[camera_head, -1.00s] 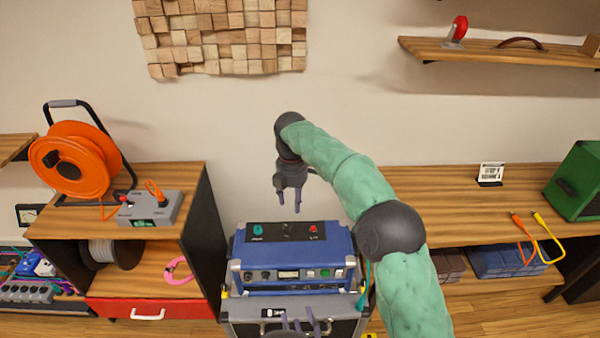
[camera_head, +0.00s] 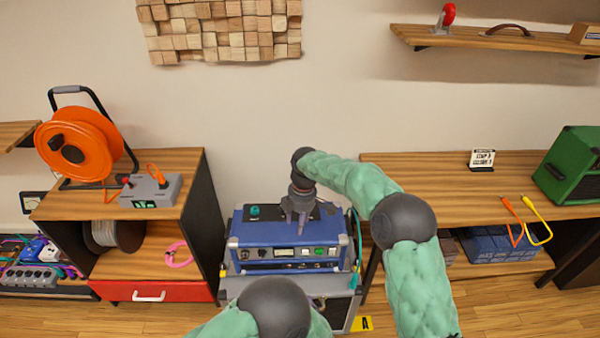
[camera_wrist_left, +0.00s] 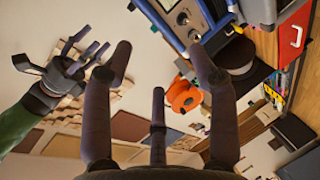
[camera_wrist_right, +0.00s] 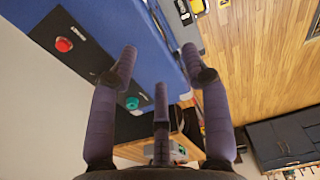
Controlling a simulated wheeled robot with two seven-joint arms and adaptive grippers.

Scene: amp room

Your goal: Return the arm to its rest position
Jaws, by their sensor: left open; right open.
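My right arm comes in from the lower right in the head view. Its right gripper (camera_head: 297,215) is open and empty, pointing down over the top of the blue amp unit (camera_head: 290,255). In the right wrist view its fingers (camera_wrist_right: 165,75) are spread with nothing between them, and the amp top with a red and a teal knob lies beyond. My left arm shows at the bottom centre of the head view, its gripper hidden there. In the left wrist view the left gripper (camera_wrist_left: 160,75) is open and empty, with the right gripper visible at the left.
The amp stands on a case (camera_head: 335,310). At the left is a wooden shelf unit (camera_head: 140,265) with an orange cable reel (camera_head: 80,145) and a grey box (camera_head: 150,190). At the right, a wooden bench (camera_head: 450,200) bears a green box (camera_head: 572,175) and hanging cables (camera_head: 540,220).

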